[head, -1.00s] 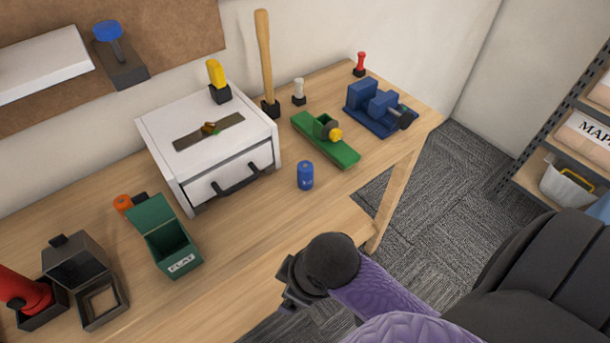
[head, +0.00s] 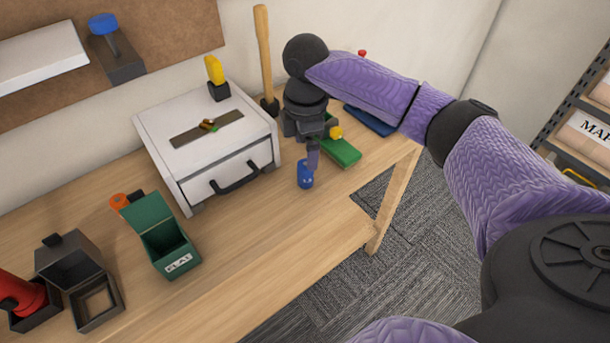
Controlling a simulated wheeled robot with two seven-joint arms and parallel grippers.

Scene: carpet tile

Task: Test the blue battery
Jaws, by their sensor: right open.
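A green open-lidded box (head: 176,261) labelled FLAT stands to the left. My left gripper is not in view.
The white drawer box (head: 175,152) stands behind left. A wooden-handled tool (head: 262,55) stands upright near my right gripper. A dark open box (head: 95,302) is at far left. The front bench is clear.

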